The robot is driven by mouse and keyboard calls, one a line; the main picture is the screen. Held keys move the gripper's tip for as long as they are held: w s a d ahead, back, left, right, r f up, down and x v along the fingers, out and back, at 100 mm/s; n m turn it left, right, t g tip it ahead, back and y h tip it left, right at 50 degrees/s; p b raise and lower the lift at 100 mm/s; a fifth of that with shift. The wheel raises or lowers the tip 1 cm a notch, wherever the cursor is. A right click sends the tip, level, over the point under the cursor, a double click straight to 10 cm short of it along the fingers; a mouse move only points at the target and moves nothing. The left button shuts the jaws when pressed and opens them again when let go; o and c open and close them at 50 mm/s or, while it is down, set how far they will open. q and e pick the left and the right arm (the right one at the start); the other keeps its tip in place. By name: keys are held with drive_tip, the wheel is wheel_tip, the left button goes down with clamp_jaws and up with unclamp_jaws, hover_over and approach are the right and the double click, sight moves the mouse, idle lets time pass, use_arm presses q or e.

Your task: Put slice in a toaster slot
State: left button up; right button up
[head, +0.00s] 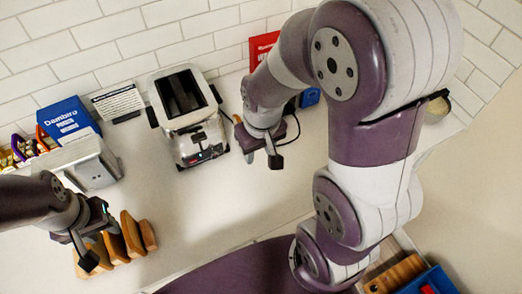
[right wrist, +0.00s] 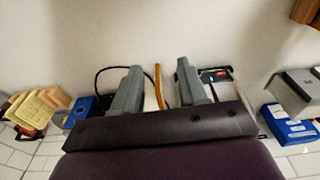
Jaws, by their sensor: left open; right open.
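The silver toaster (head: 197,125) stands against the back wall, with two long dark slots (head: 181,92) on top. Part of it also shows in the right wrist view (right wrist: 216,74). Several brown bread slices (head: 130,233) stand in a row at lower left. My left gripper (head: 95,234) is open beside them, partly covering them; I see nothing held. My right gripper (head: 260,145) is open just right of the toaster. In the right wrist view, a thin orange-brown strip (right wrist: 158,86) shows between its open fingers (right wrist: 158,88); I cannot tell whether this is a slice.
A grey metal box (head: 88,165) and a blue box (head: 68,120) stand left of the toaster. A red box (head: 262,47) is behind my right arm. A black cable (right wrist: 100,78) curves beside my right gripper. The counter's middle (head: 185,210) is clear.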

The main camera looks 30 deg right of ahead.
drive_tip(key=s, duration=0.2)
drive_tip(key=shift+s+r+p, duration=0.15)
drive_tip(key=shift+s+p, duration=0.15)
drive_tip(key=shift+p, duration=0.05)
drive_tip(key=w+d+r+p, duration=0.15)
drive_tip(key=w+p, duration=0.45)
drive_tip(key=w, duration=1.2)
drive_tip(key=f+p, duration=0.1)
drive_tip(key=f, duration=0.2)
drive_tip(key=w+f+p, duration=0.1)
drive_tip(key=f+p, duration=0.1)
drive_tip(key=f, duration=0.2)
drive_tip(key=d+f+p, duration=0.1)
drive_tip(key=f+p, duration=0.1)
drive_tip(key=f, duration=0.2)
drive_tip(key=shift+w+f, duration=0.15)
drive_tip(key=shift+f, duration=0.35)
clamp_jaws()
